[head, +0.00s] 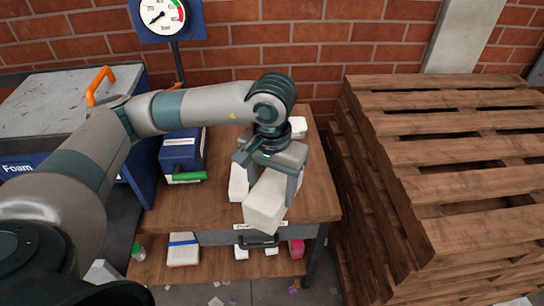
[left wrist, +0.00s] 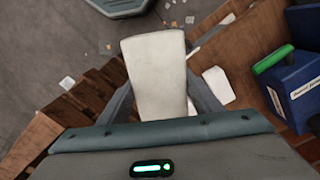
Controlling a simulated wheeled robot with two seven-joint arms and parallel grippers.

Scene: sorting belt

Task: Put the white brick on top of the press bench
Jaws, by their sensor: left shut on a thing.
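The white brick (head: 264,208) is a pale block held between the fingers of my left gripper (head: 272,188), which is shut on it. It also shows in the left wrist view (left wrist: 155,68), sticking out past the fingers. The press bench (head: 218,208) is a brown wooden table with a dark drawer front. In the head view the gripper and brick are over the bench's front part, near the drawer handle. Whether the brick touches the top cannot be told. My right gripper is not in view.
Other white blocks lie on the bench, one beside the held brick (head: 238,182) and one at the back (head: 299,125). A blue box with a green handle (head: 183,155) stands on the left. Stacked wooden pallets (head: 440,150) stand to the right. A lower shelf holds small items.

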